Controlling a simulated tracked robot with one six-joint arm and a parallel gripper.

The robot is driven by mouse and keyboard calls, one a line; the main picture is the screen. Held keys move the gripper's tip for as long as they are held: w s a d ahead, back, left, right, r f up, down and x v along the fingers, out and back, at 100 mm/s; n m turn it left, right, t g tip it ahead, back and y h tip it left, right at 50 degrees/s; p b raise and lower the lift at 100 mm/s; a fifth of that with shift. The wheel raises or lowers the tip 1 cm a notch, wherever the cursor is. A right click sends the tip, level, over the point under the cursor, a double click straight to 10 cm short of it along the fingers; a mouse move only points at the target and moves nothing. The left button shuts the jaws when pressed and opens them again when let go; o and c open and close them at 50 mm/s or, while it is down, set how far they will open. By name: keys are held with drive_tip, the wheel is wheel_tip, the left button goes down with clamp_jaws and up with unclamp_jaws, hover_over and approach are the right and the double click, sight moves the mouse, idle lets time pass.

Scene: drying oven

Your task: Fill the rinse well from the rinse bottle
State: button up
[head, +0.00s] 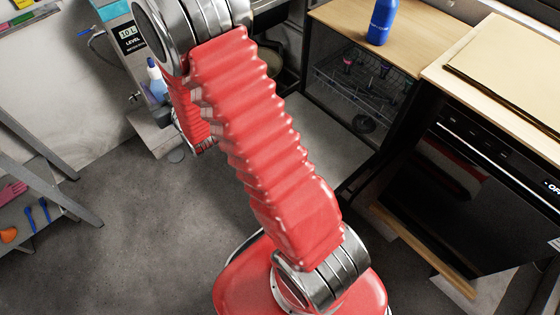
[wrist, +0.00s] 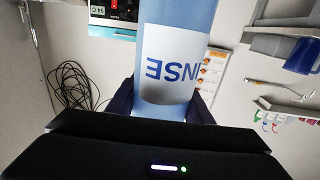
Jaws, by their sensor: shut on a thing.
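The rinse bottle (wrist: 178,28) is light blue with a white label (wrist: 172,65) whose letters appear upside down in the wrist view. My gripper (wrist: 168,108) is shut around its body, with a dark finger on each side. The bottle's far end runs out of the top of the wrist view. In the head view a small blue and white bottle (head: 156,80) shows beside my arm; I cannot tell whether it is the held one. My gripper is hidden behind the arm there. I cannot make out the rinse well in either view.
A device with a level display (head: 130,38) stands at the upper left. A dark blue bottle (head: 382,22) stands on a wooden counter (head: 335,14). A black oven (head: 480,185) is at the right. A shelf rack (head: 40,215) is at the left. Grey floor (head: 150,235) is open between.

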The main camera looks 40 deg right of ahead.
drive_tip(key=shift+a, duration=0.4)
drive_tip(key=s+d+f+n+y, duration=0.1)
drive_tip(key=d+f+y, duration=0.1)
drive_tip(key=d+f, duration=0.75)
drive_tip(key=s+d+f+n+y, duration=0.1)
drive_tip(key=d+f+n+y, duration=0.1)
drive_tip(key=d+f, duration=0.75)
drive_tip(key=s+d+f+n+g+y, duration=0.1)
drive_tip(key=s+f+n+y, duration=0.1)
drive_tip(key=s+f, duration=1.7)
drive_tip(key=shift+s+d+f+y, duration=0.2)
drive_tip(key=shift+d+f+y, duration=0.15)
drive_tip(key=shift+f+y, duration=0.55)
